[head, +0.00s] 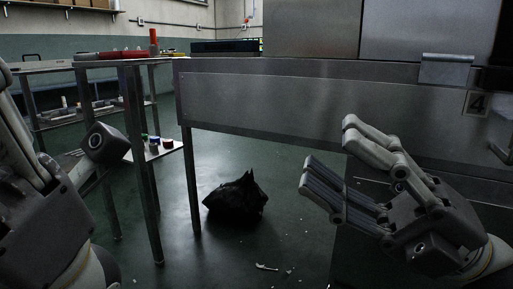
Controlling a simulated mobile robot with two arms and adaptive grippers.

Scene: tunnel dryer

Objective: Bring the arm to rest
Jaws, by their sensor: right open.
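My right gripper (330,153) is on the right side of the head view. Its jaws are open with nothing between them. It hangs in front of the grey metal dryer housing (270,105), and I cannot tell how wide the gap to it is. My left arm and part of its gripper (80,160) show at the left edge, cut off by the frame. I cannot tell whether its jaws are open or shut.
A metal table (110,63) with red items stands at the left, with small coloured caps (160,142) on a lower shelf. A black bag (236,198) lies on the green floor. White scraps (267,267) lie nearer.

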